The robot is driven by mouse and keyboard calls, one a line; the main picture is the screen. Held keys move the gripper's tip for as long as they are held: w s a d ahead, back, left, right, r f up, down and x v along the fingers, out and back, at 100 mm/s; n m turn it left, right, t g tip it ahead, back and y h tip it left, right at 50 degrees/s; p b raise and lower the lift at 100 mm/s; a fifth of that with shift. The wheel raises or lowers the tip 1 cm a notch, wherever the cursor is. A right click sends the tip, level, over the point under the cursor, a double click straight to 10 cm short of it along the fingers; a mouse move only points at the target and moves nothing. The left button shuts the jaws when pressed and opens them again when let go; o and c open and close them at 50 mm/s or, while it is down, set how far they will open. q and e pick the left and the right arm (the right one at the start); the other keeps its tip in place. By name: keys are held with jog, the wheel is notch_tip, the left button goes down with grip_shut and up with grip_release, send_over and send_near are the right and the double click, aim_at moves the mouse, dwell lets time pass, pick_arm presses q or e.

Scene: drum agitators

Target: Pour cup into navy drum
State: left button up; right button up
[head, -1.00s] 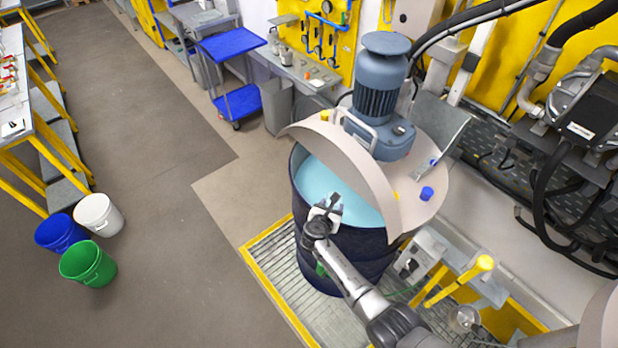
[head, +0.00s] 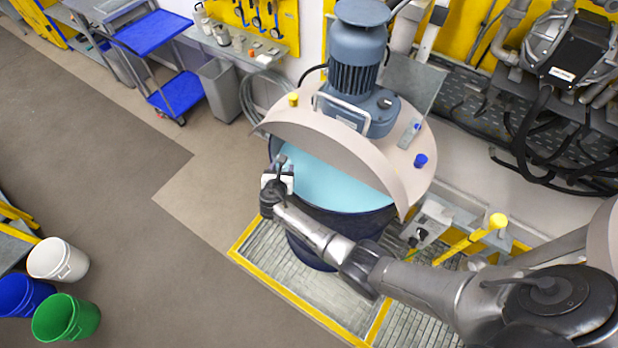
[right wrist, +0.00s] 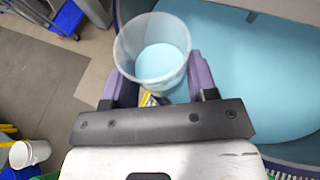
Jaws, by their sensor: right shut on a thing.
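The navy drum (head: 352,224) stands on a floor grating, partly open, with light blue liquid (head: 335,184) inside. My right gripper (head: 281,163) is at the left side of the drum's opening in the head view. In the right wrist view, my right gripper (right wrist: 158,90) is shut on a clear cup (right wrist: 130,42), with light blue showing in its bottom. The cup appears roughly upright, over the drum's rim area; its exact height above it cannot be told. The cup is hard to make out in the head view. My left gripper is not in view.
A beige lid (head: 315,138) with a blue-grey motor (head: 357,65) covers the drum's back part, its curved flange standing up beside the opening. A yellow handle (head: 497,221) stands at right. White, blue and green buckets (head: 66,318) stand on the floor at left.

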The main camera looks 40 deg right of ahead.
dwell(0.4)
jog(key=shift+s, duration=0.1)
jog(key=shift+s+d, duration=0.1)
jog(key=s+m+t+b, duration=0.1)
jog(key=s+d+r+m+t+b, duration=0.1)
jog(key=m, duration=0.1)
jog(key=s+d+r+m+t+b, duration=0.1)
jog(key=s+m, duration=0.1)
jog(key=shift+d+t+y, duration=0.15)
jog(key=shift+t+y, duration=0.15)
jog(key=shift+t, duration=0.1)
dwell(0.5)
jog(key=shift+m, duration=0.3)
jog(key=shift+r+m+b, duration=0.15)
jog(key=shift+m+b, duration=0.15)
jog(key=shift+b, duration=0.55)
jog(key=shift+s+r+t+b, duration=0.1)
jog(key=shift+t+b, duration=0.2)
jog(key=shift+b, duration=0.1)
